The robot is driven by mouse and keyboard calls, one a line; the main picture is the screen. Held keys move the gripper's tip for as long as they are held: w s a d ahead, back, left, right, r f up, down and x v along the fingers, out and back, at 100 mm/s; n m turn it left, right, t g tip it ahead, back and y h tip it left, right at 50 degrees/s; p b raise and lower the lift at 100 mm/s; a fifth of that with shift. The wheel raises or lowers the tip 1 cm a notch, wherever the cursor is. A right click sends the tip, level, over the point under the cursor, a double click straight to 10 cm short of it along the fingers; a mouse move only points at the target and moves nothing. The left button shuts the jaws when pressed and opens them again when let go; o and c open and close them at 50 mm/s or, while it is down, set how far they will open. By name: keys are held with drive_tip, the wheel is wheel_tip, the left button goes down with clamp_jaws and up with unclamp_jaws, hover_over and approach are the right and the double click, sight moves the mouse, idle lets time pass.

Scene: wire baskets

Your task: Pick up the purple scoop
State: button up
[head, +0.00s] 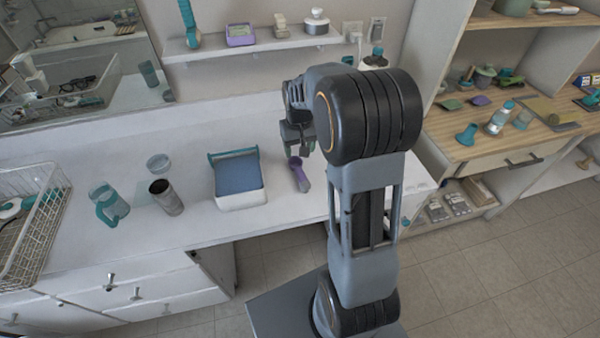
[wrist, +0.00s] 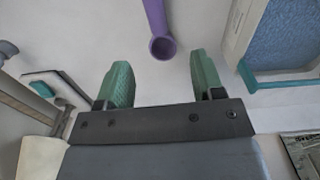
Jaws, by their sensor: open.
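The purple scoop (head: 301,178) lies on the white counter in the head view, just right of the white box with blue contents. My gripper (head: 297,150) is above and slightly behind it, close to the scoop's far end. In the wrist view the scoop (wrist: 158,30) shows at the top, its round hollow end pointing toward my gripper (wrist: 160,85). The two green fingertips are apart with nothing between them. The scoop's hollow end is just beyond the gap between the fingertips. The scoop's other end is cut off by the top edge of that view.
A white box with a teal handle (head: 243,201) stands left of the scoop. A dark metal cup (head: 166,198), a teal-handled jug (head: 108,205) and a wire basket (head: 30,230) are farther left. A shelf (head: 250,48) runs along the wall above the counter.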

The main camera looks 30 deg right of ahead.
sight(301, 172)
drive_tip(key=f, duration=0.8)
drive_tip(key=f+p, duration=0.1)
drive_tip(key=f, duration=0.4)
drive_tip(key=shift+w+d+f, duration=0.1)
drive_tip(key=shift+d, duration=0.2)
drive_tip(key=shift+c, duration=0.4)
drive_tip(key=c, duration=0.9)
